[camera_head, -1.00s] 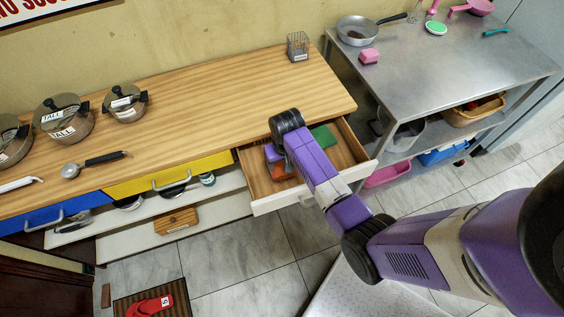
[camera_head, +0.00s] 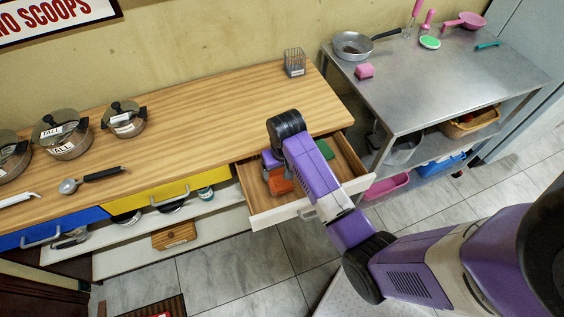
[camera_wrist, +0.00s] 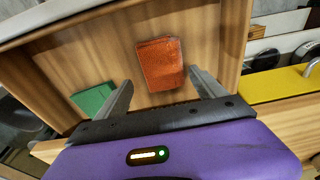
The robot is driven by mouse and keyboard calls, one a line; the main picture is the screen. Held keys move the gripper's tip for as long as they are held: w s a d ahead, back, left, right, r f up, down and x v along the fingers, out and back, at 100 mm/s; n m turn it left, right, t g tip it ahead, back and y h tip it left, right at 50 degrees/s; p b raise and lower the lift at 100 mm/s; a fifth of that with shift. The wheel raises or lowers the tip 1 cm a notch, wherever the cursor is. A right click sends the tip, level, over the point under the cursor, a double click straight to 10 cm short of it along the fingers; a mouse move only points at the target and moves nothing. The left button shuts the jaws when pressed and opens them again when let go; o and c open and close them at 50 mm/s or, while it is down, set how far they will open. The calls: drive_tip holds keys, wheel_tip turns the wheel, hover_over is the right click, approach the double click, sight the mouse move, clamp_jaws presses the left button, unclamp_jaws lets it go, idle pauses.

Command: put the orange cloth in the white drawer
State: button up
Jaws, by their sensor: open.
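The white-fronted drawer (camera_head: 272,217) stands pulled open under the right end of the wooden counter. The orange cloth (camera_head: 279,182) lies inside it, folded into a block. In the wrist view the orange cloth (camera_wrist: 160,62) rests on the wooden drawer floor. My gripper (camera_wrist: 161,78) is open above the drawer, one finger toward each side of the cloth. I see a gap between the cloth and the left finger; the right finger is close to its edge. In the head view my arm hides the fingers.
A green folded piece (camera_head: 324,149) also lies in the drawer, at the right; it shows left of the fingers in the wrist view (camera_wrist: 93,98). The yellow drawer (camera_head: 150,183) and blue drawer (camera_head: 50,229) are left. A steel table (camera_head: 440,80) stands right.

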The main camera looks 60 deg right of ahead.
sight(282, 183)
wheel_tip(282, 183, up, 6)
drive_tip(key=shift+s+a, duration=0.25)
drive_tip(key=shift+s, duration=0.15)
idle(0.4)
drive_tip(key=w+d+r+t+h, duration=0.3)
drive_tip(key=w+r+t, duration=0.3)
drive_tip(key=w, duration=0.2)
drive_tip(key=s+a+r+n+t, duration=0.2)
drive_tip(key=s+a+r+t, duration=0.1)
drive_tip(key=a+t, duration=0.15)
drive_tip(key=s+a+r+n+t+y, duration=0.1)
drive_tip(key=s+a+r+n+t, duration=0.1)
drive_tip(key=s+a+r, duration=0.45)
drive_tip(key=s+a+r+n+t+y, duration=0.1)
drive_tip(key=s+a+r+t, duration=0.25)
drive_tip(key=s+a, duration=0.65)
drive_tip(key=s+a+f+n+g+y, duration=0.1)
drive_tip(key=s+g+y, duration=0.1)
drive_tip(key=s, duration=1)
drive_tip(key=shift+a+n+g, duration=0.3)
drive_tip(key=shift+a+n, duration=0.05)
drive_tip(key=shift+n, duration=0.05)
